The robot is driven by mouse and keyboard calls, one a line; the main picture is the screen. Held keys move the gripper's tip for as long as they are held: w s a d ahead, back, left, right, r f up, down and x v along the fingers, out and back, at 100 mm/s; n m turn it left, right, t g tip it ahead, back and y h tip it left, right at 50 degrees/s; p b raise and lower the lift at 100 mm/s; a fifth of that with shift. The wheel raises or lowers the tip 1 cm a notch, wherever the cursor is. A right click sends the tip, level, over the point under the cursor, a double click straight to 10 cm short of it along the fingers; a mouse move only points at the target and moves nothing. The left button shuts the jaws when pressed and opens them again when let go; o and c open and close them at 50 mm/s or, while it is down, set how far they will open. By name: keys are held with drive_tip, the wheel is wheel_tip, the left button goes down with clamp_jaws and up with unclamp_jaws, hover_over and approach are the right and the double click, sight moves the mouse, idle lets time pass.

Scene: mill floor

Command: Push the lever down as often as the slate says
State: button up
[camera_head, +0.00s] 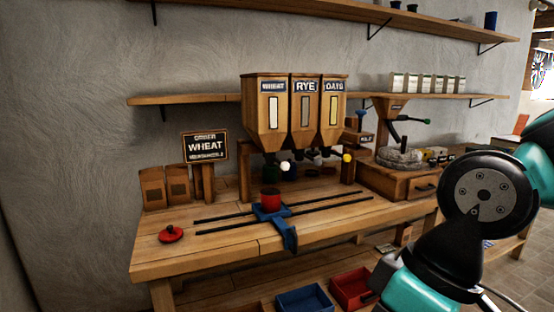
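The slate (205,147) stands at the back left of the bench; it reads ORDER, WHEAT, and a small blurred last line that seems to end in 2. Three wooden hoppers labelled WHEAT (266,118), RYE (304,122) and OATS (332,118) stand side by side. A white knob (285,166) shows under the wheat hopper and a yellow knob (347,158) under the oats hopper; they look like lever ends.
Two dark rails (330,205) run along the bench (215,252). A mill (398,157) stands at the right. Blue (304,300) and red (352,288) bins sit below.

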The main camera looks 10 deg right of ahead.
clamp_jaws()
idle(1.5)
